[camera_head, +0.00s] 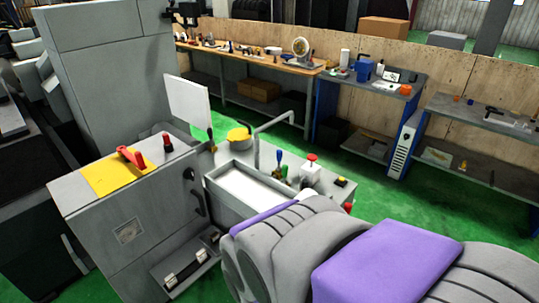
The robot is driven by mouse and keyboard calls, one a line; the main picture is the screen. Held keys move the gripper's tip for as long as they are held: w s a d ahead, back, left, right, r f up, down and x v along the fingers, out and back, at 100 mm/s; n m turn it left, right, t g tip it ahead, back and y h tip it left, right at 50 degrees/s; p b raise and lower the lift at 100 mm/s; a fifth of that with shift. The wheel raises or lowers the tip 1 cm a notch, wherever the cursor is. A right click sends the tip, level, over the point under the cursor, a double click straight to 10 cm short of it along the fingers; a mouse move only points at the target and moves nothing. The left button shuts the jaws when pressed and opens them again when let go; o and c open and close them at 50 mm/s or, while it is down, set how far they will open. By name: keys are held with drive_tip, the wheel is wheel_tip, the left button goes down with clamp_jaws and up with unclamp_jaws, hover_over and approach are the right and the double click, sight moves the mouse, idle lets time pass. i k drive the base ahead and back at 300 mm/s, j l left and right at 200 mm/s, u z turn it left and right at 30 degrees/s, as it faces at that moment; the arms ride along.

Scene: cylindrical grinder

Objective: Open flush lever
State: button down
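A grey machine cabinet (125,228) stands at left centre. On its right-hand side face is a small dark fitting (188,174), with a black curved handle (198,199) just below it. A red rotary handle (131,157) sits on a yellow plate (105,179) on the sloped top. I cannot tell for certain which of these is the flush lever. My arm, grey with purple panels, fills the lower right, apart from these fittings in the picture. My gripper is not in view.
A red-topped knob (167,142) is on the cabinet top. A tray (245,187), bent pipe (275,124) and red push button (312,158) lie to the right. A lower ledge (185,265) juts out below the handle. Green floor (395,210) is open toward the workbenches.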

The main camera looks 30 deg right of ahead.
sight(285, 167)
drive_tip(key=i+j+z, duration=0.25)
drive_tip(key=z, duration=0.25)
drive_tip(key=i+j+z, duration=0.7)
drive_tip(key=j+z, duration=0.25)
drive_tip(key=i+j+z, duration=0.15)
drive_tip(key=j+z, duration=0.3)
drive_tip(key=i+j+z, duration=0.1)
drive_tip(key=j+z, duration=0.2)
drive_tip(key=j, duration=0.25)
drive_tip(key=j+z, duration=0.3)
drive_tip(key=j, duration=0.25)
